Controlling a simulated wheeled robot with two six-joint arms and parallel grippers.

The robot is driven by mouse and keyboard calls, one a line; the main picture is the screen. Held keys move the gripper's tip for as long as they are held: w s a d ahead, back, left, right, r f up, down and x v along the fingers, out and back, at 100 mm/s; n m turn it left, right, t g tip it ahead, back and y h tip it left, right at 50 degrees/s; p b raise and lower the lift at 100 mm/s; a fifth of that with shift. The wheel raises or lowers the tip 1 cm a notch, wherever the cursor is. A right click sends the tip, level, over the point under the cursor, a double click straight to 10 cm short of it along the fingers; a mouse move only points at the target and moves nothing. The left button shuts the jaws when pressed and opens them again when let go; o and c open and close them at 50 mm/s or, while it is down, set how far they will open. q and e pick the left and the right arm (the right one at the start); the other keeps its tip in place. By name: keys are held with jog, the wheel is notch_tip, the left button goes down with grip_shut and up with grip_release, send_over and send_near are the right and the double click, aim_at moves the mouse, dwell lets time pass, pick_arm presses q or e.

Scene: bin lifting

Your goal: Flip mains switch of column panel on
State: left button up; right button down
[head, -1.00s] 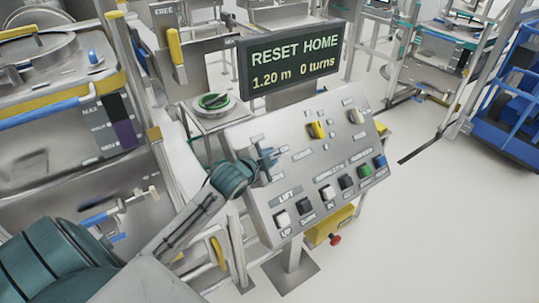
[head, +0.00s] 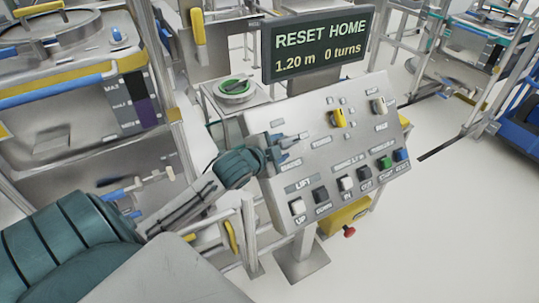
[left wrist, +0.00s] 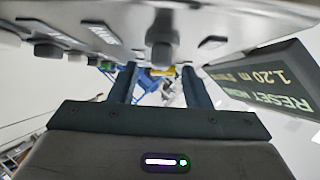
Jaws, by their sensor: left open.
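The column panel (head: 330,170) is a tilted grey board with labelled switches and buttons, in the middle of the head view. My left gripper (head: 283,150) is at its upper left, by the mains label, and partly covers the mains switch (head: 277,138). In the left wrist view the gripper (left wrist: 161,85) is open, with its two dark fingers apart. A grey knob (left wrist: 162,45) on the panel face shows in line with the gap between them. I cannot tell whether the fingers touch the switch, nor its setting. My right gripper is not in view.
A display (head: 320,45) above the panel reads "RESET HOME, 1.20 m, 0 turns". A yellow knob (head: 338,118) and a pale knob (head: 378,105) are to the right. Push buttons (head: 346,184) line the lower edge. A yellow-rimmed machine (head: 75,80) stands at left.

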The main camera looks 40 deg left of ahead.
pick_arm(q)
jog(key=b+v, duration=0.1)
jog(key=v, duration=0.5)
jog(key=shift+s, duration=0.1)
dwell(0.5)
